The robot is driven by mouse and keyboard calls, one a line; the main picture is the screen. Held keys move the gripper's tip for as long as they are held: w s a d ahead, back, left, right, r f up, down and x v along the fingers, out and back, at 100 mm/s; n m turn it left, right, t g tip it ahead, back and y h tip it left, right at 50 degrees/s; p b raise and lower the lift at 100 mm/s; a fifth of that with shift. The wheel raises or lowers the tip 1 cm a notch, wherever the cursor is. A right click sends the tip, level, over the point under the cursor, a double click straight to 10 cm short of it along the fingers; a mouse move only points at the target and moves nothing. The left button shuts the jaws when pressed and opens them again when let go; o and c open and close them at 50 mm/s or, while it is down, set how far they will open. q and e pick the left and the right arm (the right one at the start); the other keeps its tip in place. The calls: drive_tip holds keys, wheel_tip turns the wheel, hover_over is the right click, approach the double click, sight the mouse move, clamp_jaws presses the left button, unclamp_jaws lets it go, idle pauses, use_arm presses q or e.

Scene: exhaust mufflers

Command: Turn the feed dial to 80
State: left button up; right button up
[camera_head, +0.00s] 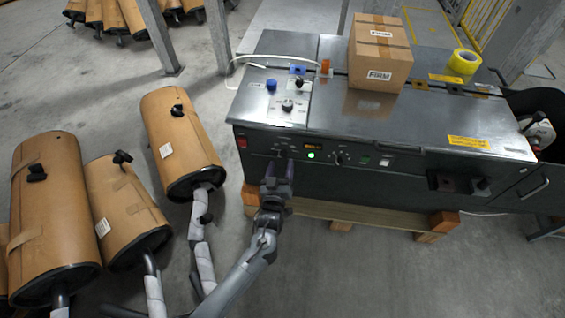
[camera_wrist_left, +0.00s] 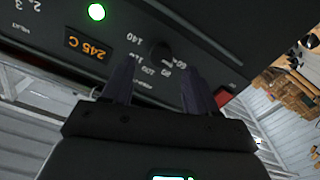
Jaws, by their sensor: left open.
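A black round dial (camera_wrist_left: 160,52) on the machine's dark front panel shows in the left wrist view, with a printed scale around it that includes 60, 80, 100, 120 and 140. The scale appears upside down there, and I cannot read the dial's setting. My left gripper (camera_head: 278,164) faces this panel, left of the green light, and largely hides the dial in the head view. In the left wrist view its two fingers (camera_wrist_left: 157,68) are apart, one to each side of the dial's lower part; I cannot tell whether they touch it. My right gripper is not in view.
An orange 245 C display (camera_wrist_left: 86,46) and a lit green light (camera_head: 311,155) sit beside the dial. Another knob (camera_head: 338,159) is farther right, a red switch (camera_head: 242,142) left.

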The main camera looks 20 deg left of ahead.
sight(282, 157)
use_arm(q)
drive_tip(key=shift+w+a+f+b, duration=0.1)
drive_tip(key=shift+w+a+b, duration=0.15)
drive_tip(key=shift+w, duration=0.35)
drive_tip(key=shift+w+a+b, duration=0.2)
drive_tip(key=shift+w+a, duration=0.05)
drive_tip(key=shift+w, duration=0.3)
drive_tip(key=shift+w+d, duration=0.15)
drive_tip(key=shift+w, duration=0.4)
